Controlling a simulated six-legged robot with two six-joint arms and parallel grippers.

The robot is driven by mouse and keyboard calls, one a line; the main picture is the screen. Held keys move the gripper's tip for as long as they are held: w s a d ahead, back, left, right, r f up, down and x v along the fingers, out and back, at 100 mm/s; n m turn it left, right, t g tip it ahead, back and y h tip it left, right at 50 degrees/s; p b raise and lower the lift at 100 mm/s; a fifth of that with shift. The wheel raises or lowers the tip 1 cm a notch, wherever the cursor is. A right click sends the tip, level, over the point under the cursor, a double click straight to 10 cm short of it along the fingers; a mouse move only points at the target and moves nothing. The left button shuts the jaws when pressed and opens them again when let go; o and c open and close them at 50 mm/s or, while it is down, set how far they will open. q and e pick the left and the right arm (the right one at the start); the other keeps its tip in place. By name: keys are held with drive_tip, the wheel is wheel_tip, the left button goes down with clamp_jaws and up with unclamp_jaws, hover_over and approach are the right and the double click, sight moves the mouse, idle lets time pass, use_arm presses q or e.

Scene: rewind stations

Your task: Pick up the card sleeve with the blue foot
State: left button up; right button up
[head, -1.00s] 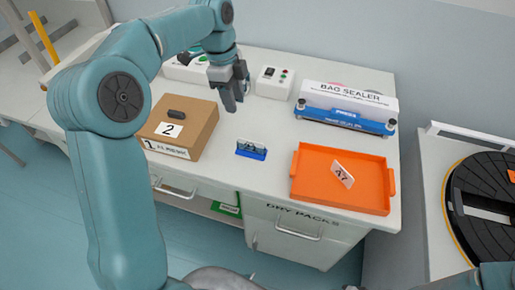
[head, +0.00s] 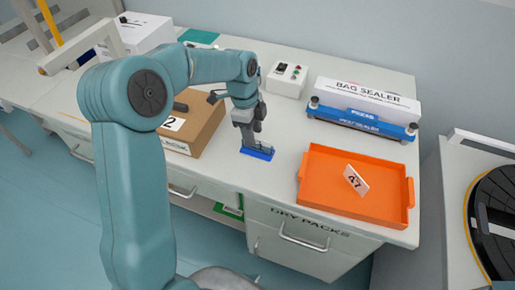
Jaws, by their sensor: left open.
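The card sleeve with the blue foot (head: 258,153) stands on the white worktop, between the cardboard box and the orange tray. Its blue foot shows at the bottom; its upper part is partly hidden by my gripper. My left gripper (head: 250,141) points down over the sleeve with its jaws open. Its fingertips are at or just above the sleeve's upper part; I cannot tell whether they touch it. My right gripper is not in view.
An orange tray (head: 312,195) holding a card marked 47 (head: 356,180) is right of the sleeve. A cardboard box (head: 202,138) is left. A blue bag sealer (head: 365,123) and a control box (head: 287,80) stand behind. A black turntable (head: 497,225) is far right.

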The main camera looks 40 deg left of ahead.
sight(258, 150)
use_arm(q)
drive_tip(key=f, duration=0.3)
drive_tip(key=d+f, duration=0.1)
drive_tip(key=f, duration=0.1)
drive_tip(key=shift+w, duration=0.25)
drive_tip(key=shift+f, duration=0.1)
clamp_jaws()
drive_tip(key=shift+w, duration=0.1)
